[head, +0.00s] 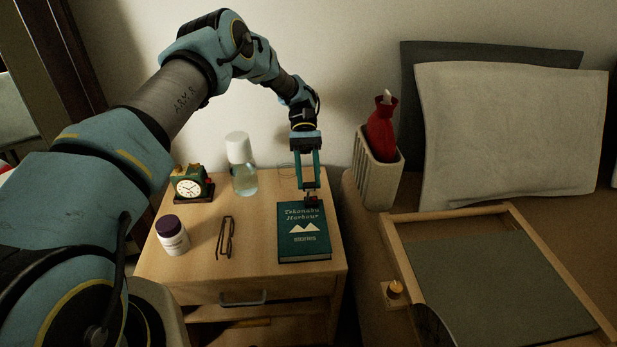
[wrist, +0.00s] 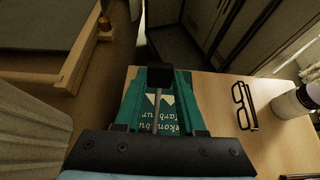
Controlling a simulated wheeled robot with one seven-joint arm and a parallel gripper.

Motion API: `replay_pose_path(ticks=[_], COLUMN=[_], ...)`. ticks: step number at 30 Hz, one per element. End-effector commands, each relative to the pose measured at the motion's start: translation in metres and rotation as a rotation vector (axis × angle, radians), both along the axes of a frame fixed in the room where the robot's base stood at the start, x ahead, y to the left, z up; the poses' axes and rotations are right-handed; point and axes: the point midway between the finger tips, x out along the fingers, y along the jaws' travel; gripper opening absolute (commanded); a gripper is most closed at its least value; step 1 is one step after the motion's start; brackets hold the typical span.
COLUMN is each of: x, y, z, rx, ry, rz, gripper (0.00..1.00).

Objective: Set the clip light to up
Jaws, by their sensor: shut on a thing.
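The clip light, a small black head on a thin grey stem, shows in the wrist view (wrist: 157,114) above the dark green book (wrist: 160,130). In the head view its dark part (head: 313,202) is at the book's far edge, mostly hidden by my gripper. My gripper (head: 311,189) points down there with its teal fingers close around the dark head. It is shut on the clip light. The book (head: 304,241) lies flat on the wooden nightstand (head: 204,268), cover up. The light's exact tilt is hard to tell.
Folded glasses (head: 225,237), a pill bottle (head: 172,235), an alarm clock (head: 190,185) and a clear bottle with a white cap (head: 241,165) stand left of the book.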

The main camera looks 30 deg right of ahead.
Motion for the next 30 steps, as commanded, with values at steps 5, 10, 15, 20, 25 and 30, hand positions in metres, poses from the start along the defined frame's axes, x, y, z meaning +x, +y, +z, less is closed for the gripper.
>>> replay_pose_path(ticks=[5,10,15,20,25,30], x=[0.001,0.0,0.0,0.001,0.001,0.001], y=[0.0,0.0,0.0,0.0,0.0,0.0], z=[-0.001,-0.001,0.0,0.006,0.033,0.066], rx=[0.001,0.0,0.0,-0.001,-0.003,-0.002], ry=[-0.003,-0.002,-0.001,-0.003,-0.005,-0.005], rz=[0.001,0.0,0.0,0.0,0.001,0.0], gripper=[0.54,0.7,0.7,0.7,0.7,0.7])
